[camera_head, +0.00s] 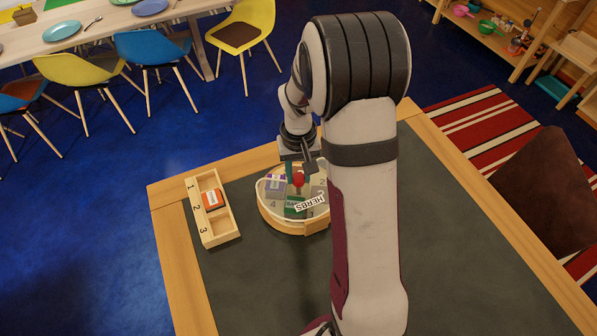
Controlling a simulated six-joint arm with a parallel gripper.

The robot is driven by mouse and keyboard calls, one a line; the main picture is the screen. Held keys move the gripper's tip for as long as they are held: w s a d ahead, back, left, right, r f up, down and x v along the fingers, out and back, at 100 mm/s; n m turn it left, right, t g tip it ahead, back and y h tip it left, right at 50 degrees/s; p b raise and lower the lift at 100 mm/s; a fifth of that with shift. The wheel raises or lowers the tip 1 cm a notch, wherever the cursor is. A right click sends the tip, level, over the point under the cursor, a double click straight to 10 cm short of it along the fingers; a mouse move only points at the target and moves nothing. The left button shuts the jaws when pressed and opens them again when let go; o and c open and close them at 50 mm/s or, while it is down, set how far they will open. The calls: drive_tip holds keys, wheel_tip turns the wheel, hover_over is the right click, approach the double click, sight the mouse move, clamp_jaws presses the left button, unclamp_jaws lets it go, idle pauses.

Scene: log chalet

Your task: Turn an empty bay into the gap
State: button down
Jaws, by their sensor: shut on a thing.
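A round wooden turntable (266,214) with a raised rim stands on the table, left of my arm. Its bays carry numbers; 2, 3 and 4 are readable. A purple block (276,182) with a white label sits in the back left bay. A green block (293,209) sits at the front, beside a tilted white HERBS label (312,202). The front left bay, marked 4 (273,204), looks empty. A red knob (298,180) stands at the centre. My gripper (302,168) is shut at the knob, its fingertips partly hidden. I cannot make out the gap in the rim.
A wooden tray (190,189) with slots marked 1, 2, 3 stands to the left, with an orange-red block (212,199) in its middle. The dark tabletop (460,240) right of my arm is clear.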

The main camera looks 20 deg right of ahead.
sight(298, 177)
drive_tip(key=n, duration=0.5)
drive_tip(key=shift+n, duration=0.3)
idle(0.5)
drive_tip(key=c, duration=0.5)
unclamp_jaws()
drive_tip(key=shift+c, duration=0.2)
drive_tip(key=shift+r, duration=0.1)
wheel_tip(298, 177, up, 16)
drive_tip(key=shift+f, duration=0.2)
